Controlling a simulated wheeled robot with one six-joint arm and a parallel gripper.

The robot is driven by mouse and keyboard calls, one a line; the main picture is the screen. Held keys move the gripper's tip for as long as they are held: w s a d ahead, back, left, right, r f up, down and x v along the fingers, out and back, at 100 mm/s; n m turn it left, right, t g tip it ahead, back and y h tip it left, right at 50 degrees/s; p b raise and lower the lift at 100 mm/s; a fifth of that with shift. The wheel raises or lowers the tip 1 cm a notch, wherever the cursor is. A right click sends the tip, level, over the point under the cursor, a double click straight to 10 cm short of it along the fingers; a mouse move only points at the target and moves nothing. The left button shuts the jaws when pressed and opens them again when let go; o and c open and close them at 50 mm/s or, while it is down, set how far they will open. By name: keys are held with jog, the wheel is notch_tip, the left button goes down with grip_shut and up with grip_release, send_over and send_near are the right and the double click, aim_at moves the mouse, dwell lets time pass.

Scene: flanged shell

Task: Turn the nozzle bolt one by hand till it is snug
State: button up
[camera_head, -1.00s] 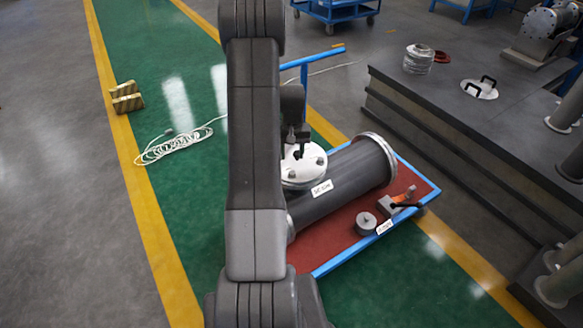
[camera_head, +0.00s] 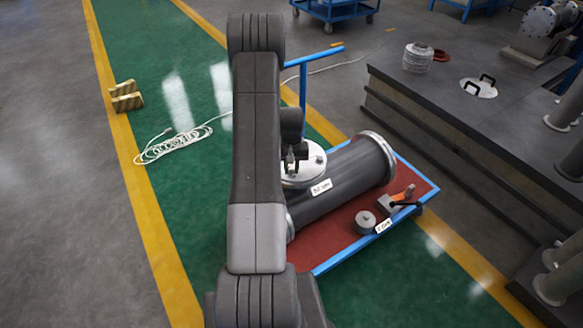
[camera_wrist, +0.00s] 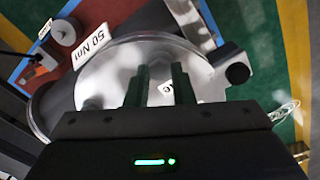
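A bright metal nozzle flange (camera_head: 312,174) sits on a dark cylindrical shell (camera_head: 345,178). The flange also shows in the wrist view (camera_wrist: 110,72) as a round plate below my gripper. My gripper (camera_head: 291,160) is over the flange's near left part in the head view. In the wrist view my gripper's two fingers (camera_wrist: 160,74) stand apart, with a small pale mark (camera_wrist: 165,88) showing in the gap. I see no bolt clearly held. Which bolt is number one cannot be told; the fingers and palm hide part of the flange.
The shell lies on a red-topped blue cart (camera_head: 330,232). A grey round weight (camera_head: 365,221) and an orange-and-grey tool (camera_head: 398,199) lie beside it. A white coiled cable (camera_head: 175,146) is on the green floor. A dark platform (camera_head: 470,130) stands right.

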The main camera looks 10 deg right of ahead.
grip_shut()
jog(key=shift+m+b, duration=0.3)
jog(key=shift+f+m+b, duration=0.15)
jog(key=shift+m+b, duration=0.6)
jog(key=shift+m, duration=0.05)
jog(key=m+b, duration=0.1)
jog(key=m, duration=0.1)
jog(key=shift+m+b, duration=0.3)
jog(key=shift+b, duration=0.05)
jog(key=m+b, duration=0.2)
jog(key=m, duration=0.2)
jog(key=shift+w+r+m+b, duration=0.1)
jog(key=shift+r+m+b, duration=0.1)
jog(key=shift+m, duration=0.55)
jog(key=shift+r+m+b, duration=0.1)
jog(key=shift+m+b, duration=0.1)
jog(key=shift+m, duration=0.55)
